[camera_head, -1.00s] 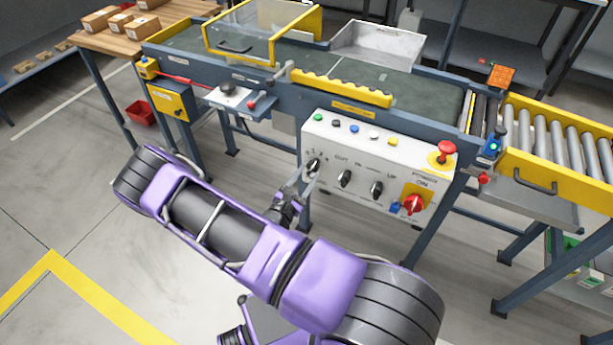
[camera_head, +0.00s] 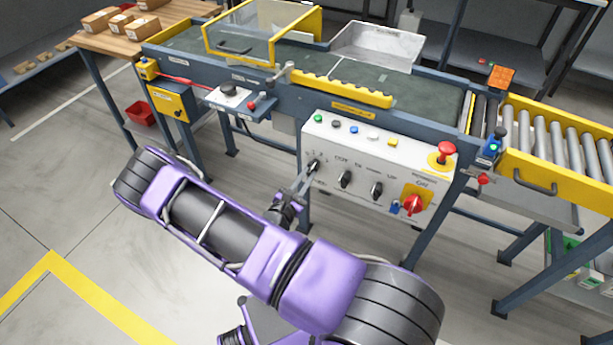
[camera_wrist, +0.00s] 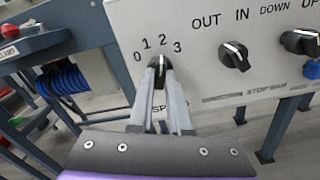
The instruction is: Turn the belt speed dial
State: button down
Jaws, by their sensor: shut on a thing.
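The belt speed dial (camera_wrist: 160,66) is a black knob on the white control panel (camera_head: 380,183), at the panel's left end. The numbers 0, 1, 2 and 3 arc above it, and lettering below it is partly hidden by my fingers. In the head view, my gripper (camera_head: 309,173) reaches the dial (camera_head: 314,165) from the lower left.
Two black selector knobs (camera_head: 345,179) and a red rotary switch (camera_head: 414,204) sit to the right of the dial. A red mushroom button (camera_head: 446,149) stands at the panel's upper right. Conveyor legs stand below. The floor at lower left is clear.

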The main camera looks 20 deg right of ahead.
jog(key=n+p, duration=0.1)
jog(key=n, duration=0.6)
jog(key=shift+n+p, duration=0.3)
jog(key=shift+n, duration=0.1)
jog(key=n, duration=0.4)
jog(key=shift+n+p, duration=0.3)
jog(key=shift+n, duration=1.5)
jog(key=c, duration=0.9)
grip_release()
jog(key=shift+o, duration=0.2)
